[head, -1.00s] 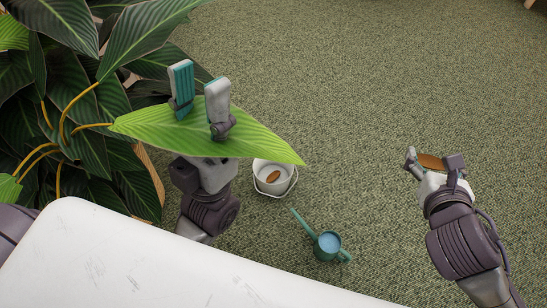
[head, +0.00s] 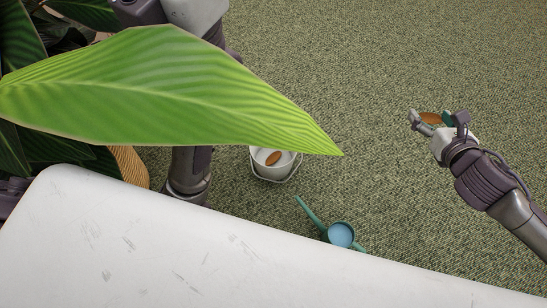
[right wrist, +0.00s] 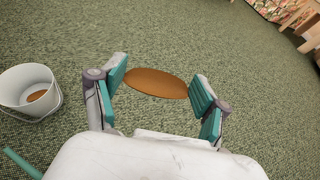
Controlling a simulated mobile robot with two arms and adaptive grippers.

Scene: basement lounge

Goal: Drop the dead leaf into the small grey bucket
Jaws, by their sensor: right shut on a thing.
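My right gripper (head: 437,118) is shut on a brown dead leaf (head: 430,118), held out at the right of the head view. In the right wrist view the dead leaf (right wrist: 157,84) spans the space between the fingers. The small grey bucket (head: 274,173) stands on the floor, left of my right gripper and well apart from it. A brown leaf (head: 273,158) lies inside the bucket. My left gripper (head: 192,10) shows only in part at the top of the head view; its fingers are out of sight.
A large green leaf (head: 150,95) crosses the head view in front of my left arm, its tip over the bucket's top. A teal watering can (head: 341,236) stands right of the bucket. Leafy plants (head: 55,150) fill the left. Carpet (head: 370,60) between bucket and right gripper is clear.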

